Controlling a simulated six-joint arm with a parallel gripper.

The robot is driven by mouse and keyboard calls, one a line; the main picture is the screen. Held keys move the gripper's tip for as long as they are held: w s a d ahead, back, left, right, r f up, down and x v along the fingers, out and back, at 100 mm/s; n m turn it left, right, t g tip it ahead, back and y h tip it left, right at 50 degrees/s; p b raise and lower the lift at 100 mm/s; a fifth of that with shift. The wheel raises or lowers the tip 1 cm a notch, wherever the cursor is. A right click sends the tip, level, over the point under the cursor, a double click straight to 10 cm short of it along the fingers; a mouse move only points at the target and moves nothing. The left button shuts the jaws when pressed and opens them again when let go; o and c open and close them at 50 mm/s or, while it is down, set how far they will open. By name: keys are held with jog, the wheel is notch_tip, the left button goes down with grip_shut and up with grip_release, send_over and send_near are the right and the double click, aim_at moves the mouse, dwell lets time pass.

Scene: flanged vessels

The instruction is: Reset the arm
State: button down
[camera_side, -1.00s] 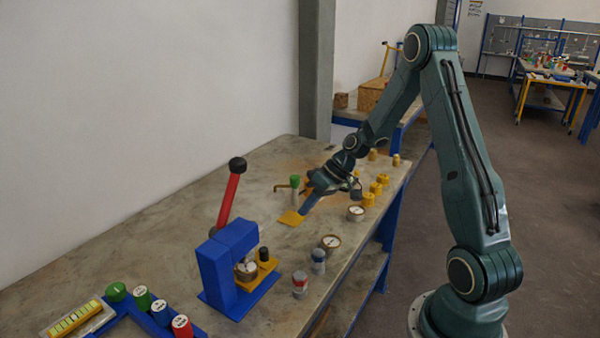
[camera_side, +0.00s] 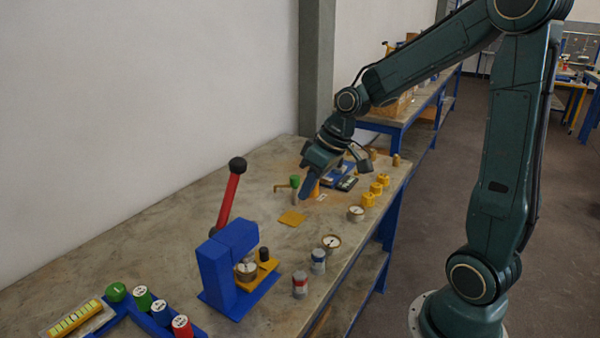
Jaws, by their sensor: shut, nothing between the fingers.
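My gripper (camera_side: 308,186) points down over the far part of the workbench (camera_side: 150,236), in front of the grey pillar. Its fingers are shut and nothing shows between them. A green-topped piece with a brass pipe (camera_side: 294,182) stands just left of the fingers. A blue and dark flat item (camera_side: 340,176) lies behind the gripper, partly hidden by it.
A blue press (camera_side: 228,270) with a red lever (camera_side: 229,200) stands nearer the camera. Round gauges (camera_side: 331,242), small canisters (camera_side: 318,260) and yellow pieces (camera_side: 369,199) line the right edge. A blue rack (camera_side: 130,315) holds colour-capped vessels at front left. The bench's left middle is clear.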

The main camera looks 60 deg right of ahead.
jog(key=s+a+r+h, duration=0.1)
jog(key=s+a+r, duration=0.2)
jog(key=s, duration=0.5)
jog(key=s+a+r+t+h, duration=0.1)
jog(key=s+a+r, duration=0.2)
jog(key=s, duration=0.6)
jog(key=shift+a+r+m, duration=0.3)
jog(key=shift+r+m, duration=0.1)
jog(key=shift+r, duration=0.55)
